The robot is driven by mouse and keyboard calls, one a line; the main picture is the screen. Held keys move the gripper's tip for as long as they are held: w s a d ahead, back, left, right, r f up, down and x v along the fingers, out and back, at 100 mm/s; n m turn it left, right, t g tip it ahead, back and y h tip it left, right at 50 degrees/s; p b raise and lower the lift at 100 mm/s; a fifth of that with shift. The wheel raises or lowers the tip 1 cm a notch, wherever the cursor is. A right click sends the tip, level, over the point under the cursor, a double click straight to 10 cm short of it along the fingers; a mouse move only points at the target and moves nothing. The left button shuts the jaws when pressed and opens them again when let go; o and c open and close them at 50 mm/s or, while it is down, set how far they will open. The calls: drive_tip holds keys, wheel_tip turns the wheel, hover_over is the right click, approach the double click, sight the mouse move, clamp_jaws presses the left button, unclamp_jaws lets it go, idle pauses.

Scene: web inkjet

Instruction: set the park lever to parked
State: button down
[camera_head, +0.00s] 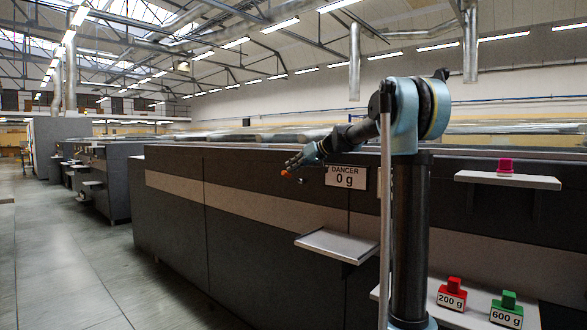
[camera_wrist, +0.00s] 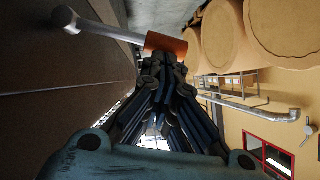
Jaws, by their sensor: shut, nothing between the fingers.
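The lever shows in the wrist view as a pale metal rod (camera_wrist: 105,32) with an orange grip (camera_wrist: 166,44) at its end. The rod runs from a round pivot (camera_wrist: 65,18) on the dark machine panel. In the head view only the small orange grip (camera_head: 285,173) shows, just below and left of my gripper (camera_head: 300,160). In the wrist view my gripper (camera_wrist: 164,68) is shut and empty, its fingertips right at the orange grip. I cannot tell whether they touch it. No lever position marking is readable.
A "DANCER 0 g" sign (camera_head: 345,177) is right of my gripper on the long dark machine (camera_head: 240,230). A bare shelf (camera_head: 335,244) juts out below. A red 200 g weight (camera_head: 452,294), a green 600 g weight (camera_head: 507,310) and a magenta weight (camera_head: 505,166) sit at the right.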

wheel_tip(320, 180, down, 10)
drive_tip(key=s+a+n+t+h, duration=0.2)
drive_tip(key=n+t+h, duration=0.1)
drive_tip(key=n+t, duration=0.2)
drive_tip(key=shift+s+n+h, duration=0.25)
drive_tip(key=shift+n+h, duration=0.05)
drive_tip(key=shift+n, duration=0.3)
idle(0.4)
drive_tip(key=a+r+v, duration=0.1)
drive_tip(key=r+v, duration=0.1)
drive_tip(key=v, duration=1)
drive_tip(key=shift+s+r, duration=0.2)
drive_tip(key=shift+s, duration=0.05)
drive_tip(key=shift+a, duration=0.1)
